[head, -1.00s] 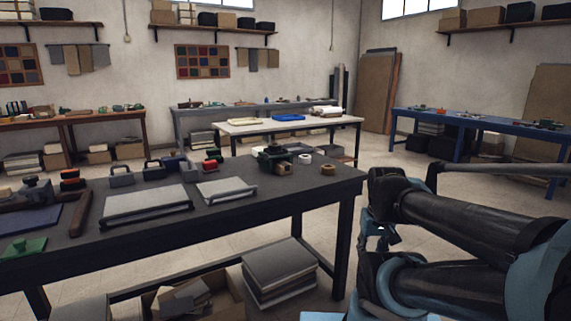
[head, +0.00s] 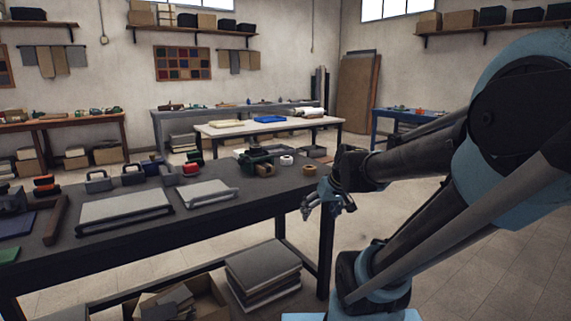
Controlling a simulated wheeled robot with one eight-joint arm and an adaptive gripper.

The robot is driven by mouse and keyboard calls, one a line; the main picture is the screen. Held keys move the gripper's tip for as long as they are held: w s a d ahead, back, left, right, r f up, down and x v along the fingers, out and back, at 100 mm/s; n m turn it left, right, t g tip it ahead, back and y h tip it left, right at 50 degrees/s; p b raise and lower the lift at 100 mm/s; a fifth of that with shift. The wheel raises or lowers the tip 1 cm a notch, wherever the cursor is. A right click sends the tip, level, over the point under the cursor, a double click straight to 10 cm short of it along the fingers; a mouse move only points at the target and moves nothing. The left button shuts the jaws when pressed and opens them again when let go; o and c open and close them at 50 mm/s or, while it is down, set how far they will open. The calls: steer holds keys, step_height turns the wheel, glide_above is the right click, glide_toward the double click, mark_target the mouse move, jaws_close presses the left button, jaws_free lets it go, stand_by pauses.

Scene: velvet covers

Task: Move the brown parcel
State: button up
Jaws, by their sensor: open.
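My gripper (head: 327,207) is open and empty in the head view. It hangs in the air by the right end of the dark worktable (head: 290,202). I cannot tell for sure which thing is the brown parcel. A small brown block-like shape (head: 264,170) sits by a dark green tool near the table's far right corner, too small to make out. Brown boxes also stand on the back shelf (head: 207,21), on the right shelf (head: 460,19) and under the left bench (head: 108,154).
Two pale boards (head: 207,193), tape rolls (head: 286,160) and several hand tools lie on the dark worktable. Stacked slabs (head: 262,268) and an open carton (head: 205,295) are below it. A white-topped table (head: 225,129) stands behind. The floor at right (head: 440,240) is clear.

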mark_target(266, 166)
steer(key=w+a+r+n+t+y, duration=0.1)
steer(key=w+a+r+t, duration=0.1)
steer(key=w, duration=0.6)
steer(key=w+a+r+n+t+y, duration=0.1)
steer(key=w+a+r, duration=0.3)
steer(key=w, duration=0.5)
steer(key=w+a+r+n+t+y, duration=0.1)
steer(key=w+a+r+t+y, duration=0.1)
steer(key=w+a, duration=0.3)
steer(key=w+r+t, duration=0.1)
steer(key=w, duration=0.3)
steer(key=shift+y, duration=0.3)
steer(key=shift+w+a+r, duration=0.1)
steer(key=shift+x, duration=8.7)
steer(key=c, duration=1.4)
